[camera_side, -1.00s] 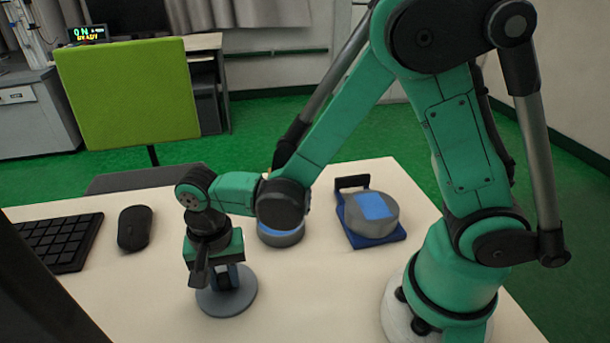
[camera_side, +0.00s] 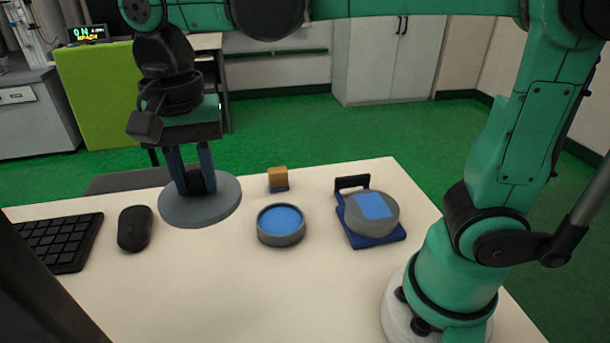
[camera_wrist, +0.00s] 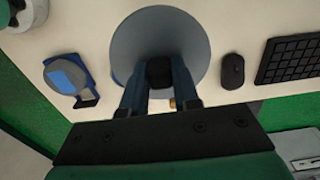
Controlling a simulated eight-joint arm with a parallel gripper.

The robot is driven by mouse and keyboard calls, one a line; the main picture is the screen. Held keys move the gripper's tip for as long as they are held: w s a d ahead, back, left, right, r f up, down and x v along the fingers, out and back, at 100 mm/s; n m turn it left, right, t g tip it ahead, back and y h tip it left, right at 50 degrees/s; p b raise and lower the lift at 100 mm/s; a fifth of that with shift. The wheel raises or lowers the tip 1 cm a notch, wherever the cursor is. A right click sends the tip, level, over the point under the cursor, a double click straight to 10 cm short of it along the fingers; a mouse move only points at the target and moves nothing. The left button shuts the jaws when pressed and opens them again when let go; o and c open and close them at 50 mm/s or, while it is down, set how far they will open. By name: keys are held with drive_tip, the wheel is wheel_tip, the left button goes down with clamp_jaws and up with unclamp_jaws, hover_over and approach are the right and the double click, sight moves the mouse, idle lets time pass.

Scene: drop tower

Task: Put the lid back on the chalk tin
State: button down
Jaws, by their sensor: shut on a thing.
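My gripper (camera_side: 194,180) is shut on the black knob of a flat grey round lid (camera_side: 216,210). The lid is raised above the table, near the back left between the mouse and the open tin. In the wrist view the lid (camera_wrist: 190,28) hangs between the fingers (camera_wrist: 158,76). The chalk tin (camera_side: 281,237) is a short grey round tin, open at the top with a blue inside. It stands mid-table, right of the lid in the side view and apart from it.
A grey round thing with a blue square top (camera_side: 385,218) sits on a blue stand (camera_side: 396,237) to the right. An orange block (camera_side: 278,175) stands behind the tin. A mouse (camera_side: 134,229) and keyboard (camera_side: 62,240) lie left. The front middle table is clear.

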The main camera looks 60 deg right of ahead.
drive_tip(key=shift+w+d+r, duration=0.1)
drive_tip(key=shift+w+d, duration=0.05)
drive_tip(key=shift+d, duration=0.15)
drive_tip(key=d+f, duration=1)
drive_tip(key=d, duration=0.4)
drive_tip(key=shift+d+f, duration=0.15)
drive_tip(key=shift+f, duration=2.75)
drive_tip(key=shift+f, duration=0.15)
drive_tip(key=shift+c, duration=0.5)
unclamp_jaws()
